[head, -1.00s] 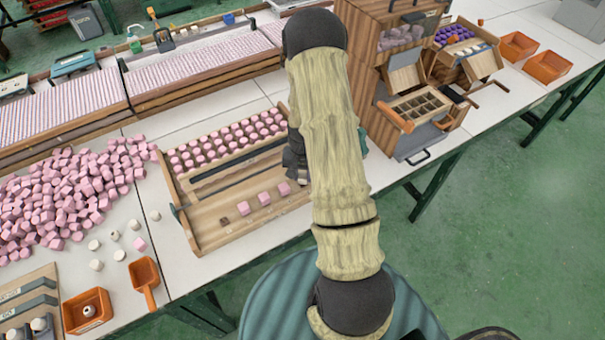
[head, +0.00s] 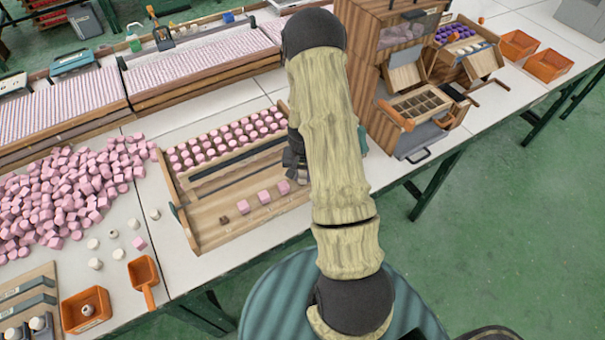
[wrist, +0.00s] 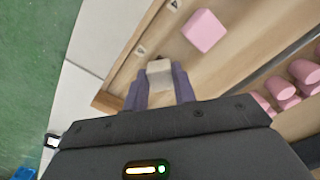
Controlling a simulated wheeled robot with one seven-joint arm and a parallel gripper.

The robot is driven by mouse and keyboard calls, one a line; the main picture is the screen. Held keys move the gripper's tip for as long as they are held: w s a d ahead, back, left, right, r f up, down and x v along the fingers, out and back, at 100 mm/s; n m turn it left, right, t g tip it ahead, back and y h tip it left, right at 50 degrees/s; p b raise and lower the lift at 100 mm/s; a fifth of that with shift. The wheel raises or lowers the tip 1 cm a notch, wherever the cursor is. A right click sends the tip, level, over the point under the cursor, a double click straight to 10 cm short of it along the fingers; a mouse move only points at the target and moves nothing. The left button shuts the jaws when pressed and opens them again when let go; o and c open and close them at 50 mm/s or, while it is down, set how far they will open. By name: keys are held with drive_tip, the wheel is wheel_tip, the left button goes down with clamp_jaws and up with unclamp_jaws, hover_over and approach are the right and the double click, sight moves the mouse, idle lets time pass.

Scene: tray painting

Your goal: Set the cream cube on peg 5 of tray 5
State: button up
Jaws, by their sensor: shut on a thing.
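The cream cube (wrist: 159,73) is between the two fingertips of my gripper (wrist: 160,84) in the wrist view, and the gripper is shut on it. The cube shows over the end of the wooden tray, near its corner. Whether it touches a peg is hidden. A pink cube (wrist: 204,31) sits beside the mark 4 on the tray (wrist: 150,50). In the head view, the tray (head: 215,235) has a front row with a bare brown peg (head: 224,220) and pink cubes (head: 264,197). My arm hides the right end of this row and the cream cube.
Rows of pink pieces (head: 225,140) stand at the back of the tray. A heap of pink cubes (head: 60,195) lies to the left. A wooden cabinet (head: 372,90) stands close at the right. An orange scoop (head: 144,275) lies in front.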

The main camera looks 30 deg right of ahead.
drive_tip(key=shift+f, duration=0.1)
drive_tip(key=o, duration=1.5)
drive_tip(key=shift+r+p, duration=2.2)
drive_tip(key=shift+r, duration=0.85)
wheel_tip(320, 180, up, 17)
drive_tip(key=shift+r+b, duration=0.15)
drive_tip(key=shift+b, duration=1)
